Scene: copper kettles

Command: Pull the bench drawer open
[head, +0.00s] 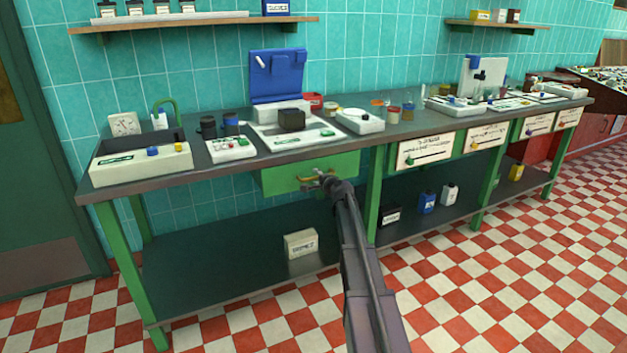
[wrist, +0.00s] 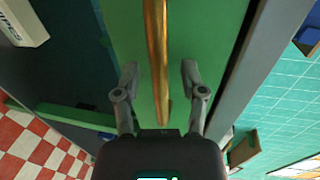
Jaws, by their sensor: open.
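The green bench drawer (head: 280,180) is under the worktop, left of the middle leg; no gap shows around its front. Its brass handle (head: 305,179) is partly hidden by my gripper (head: 326,180) in the head view. In the wrist view, the handle (wrist: 155,50) is a long bar running up the picture in front of the green drawer front (wrist: 205,28). My gripper (wrist: 160,72) is open, with one finger on each side of the bar. Space shows between each fingertip and the bar. Whether the fingertips reach past the bar's depth is unclear.
The bench worktop (head: 225,170) carries trays, jars and a blue stand (head: 278,75). A green leg (head: 373,190) stands just right of the drawer. A white box (head: 300,243) sits on the lower shelf (head: 220,260). The checkered floor (head: 480,290) in front is clear.

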